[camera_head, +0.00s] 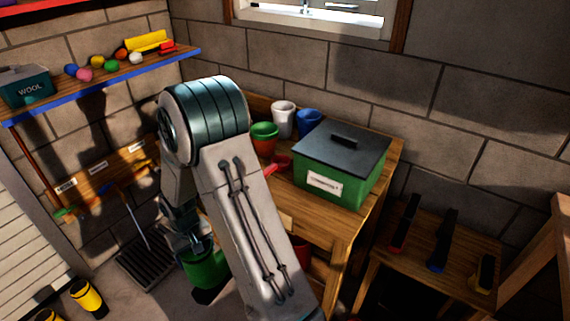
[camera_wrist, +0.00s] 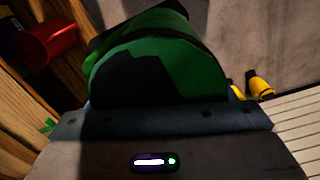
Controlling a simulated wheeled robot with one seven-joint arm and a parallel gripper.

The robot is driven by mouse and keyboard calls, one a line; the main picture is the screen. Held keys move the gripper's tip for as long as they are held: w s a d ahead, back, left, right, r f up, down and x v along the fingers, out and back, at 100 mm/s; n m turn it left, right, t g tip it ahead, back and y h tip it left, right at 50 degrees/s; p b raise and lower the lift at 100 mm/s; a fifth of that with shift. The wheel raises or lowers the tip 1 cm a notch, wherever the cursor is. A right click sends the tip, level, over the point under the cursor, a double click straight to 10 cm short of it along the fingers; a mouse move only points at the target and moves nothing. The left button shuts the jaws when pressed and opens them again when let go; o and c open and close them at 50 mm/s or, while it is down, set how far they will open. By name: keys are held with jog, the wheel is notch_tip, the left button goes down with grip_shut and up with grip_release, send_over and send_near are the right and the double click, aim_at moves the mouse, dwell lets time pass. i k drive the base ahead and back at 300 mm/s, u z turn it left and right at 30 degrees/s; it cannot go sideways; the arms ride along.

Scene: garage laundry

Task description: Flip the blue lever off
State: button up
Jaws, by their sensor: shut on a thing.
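A dark piece with a blue lower end (camera_head: 437,265) stands on the low wooden table at the right in the head view, between similar red-ended and yellow-ended pieces. It may be the blue lever; its position, on or off, cannot be told. My gripper (camera_head: 197,244) hangs low at the left, far from it, and is shut on a green bucket-like thing (camera_head: 206,268). That green thing also fills the upper middle of the wrist view (camera_wrist: 205,62), with dark bands across it. The fingertips are hidden.
The low table (camera_head: 460,226) stands right of the wooden workbench (camera_head: 377,175), which bears a green box with a dark lid (camera_head: 325,184) and several pots. A red thing (camera_wrist: 45,45) is near in the wrist view.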

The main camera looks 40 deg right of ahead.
aim_at(105, 188)
jog(key=k, duration=0.45)
jog(key=u, duration=1.3)
jog(key=i, duration=1.9)
jog(key=z, duration=2.65)
